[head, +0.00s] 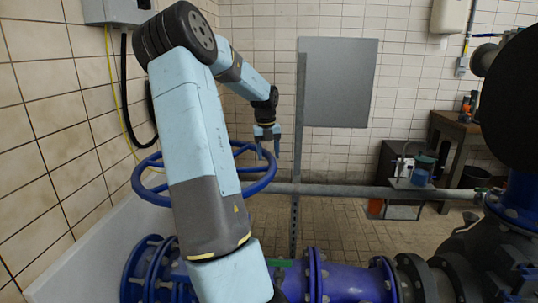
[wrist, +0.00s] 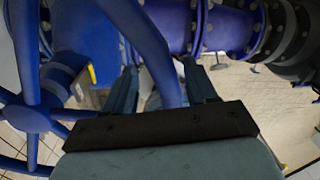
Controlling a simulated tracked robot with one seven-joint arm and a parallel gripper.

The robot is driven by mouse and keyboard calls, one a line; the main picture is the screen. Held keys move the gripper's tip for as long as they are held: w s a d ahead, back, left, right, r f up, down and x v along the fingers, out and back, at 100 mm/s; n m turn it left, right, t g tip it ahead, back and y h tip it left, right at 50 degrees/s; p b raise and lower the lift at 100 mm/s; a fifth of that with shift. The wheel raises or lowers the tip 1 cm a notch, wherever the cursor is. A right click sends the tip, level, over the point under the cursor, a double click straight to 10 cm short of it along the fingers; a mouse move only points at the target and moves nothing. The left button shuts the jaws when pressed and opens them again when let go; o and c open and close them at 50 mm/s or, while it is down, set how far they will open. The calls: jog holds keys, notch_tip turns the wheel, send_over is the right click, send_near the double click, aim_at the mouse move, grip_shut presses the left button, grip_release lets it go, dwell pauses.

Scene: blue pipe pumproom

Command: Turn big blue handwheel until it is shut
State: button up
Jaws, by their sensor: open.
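The big blue handwheel (head: 144,190) lies roughly flat in the head view, partly hidden behind my arm. In the wrist view its hub and spokes are at the left, and its thick rim (wrist: 150,40) runs down through the middle. My gripper (head: 268,156) points down at the right side of the rim. In the wrist view my gripper (wrist: 160,88) has its two fingers apart, with the rim passing between them. I cannot tell whether either finger touches the rim.
Blue flanged pipes (head: 350,283) run below and to the right of the wheel. A grey horizontal pipe (head: 340,190) and a grey upright panel (head: 338,85) stand beyond. A tiled wall (head: 40,120) is close on the left. Open floor shows behind.

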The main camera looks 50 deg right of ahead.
notch_tip(320, 180, up, 13)
jog(key=shift+w+a, duration=0.25)
jog(key=shift+w, duration=0.05)
dwell(0.6)
jog(key=a+r+n+t+y, duration=0.2)
jog(key=a+n+t, duration=0.1)
jog(key=a+n, duration=2.3)
jog(key=s+a+f+n+t, duration=0.1)
jog(key=s+a+n, duration=0.3)
jog(key=a+n, duration=0.2)
jog(key=s+a+n+t+h, duration=0.1)
jog(key=s+a+n, duration=0.3)
jog(key=a, duration=0.6)
jog(key=s+a+f+n+t, duration=0.1)
jog(key=s+a+n, duration=0.4)
jog(key=a+n, duration=0.4)
jog(key=shift+f, duration=0.35)
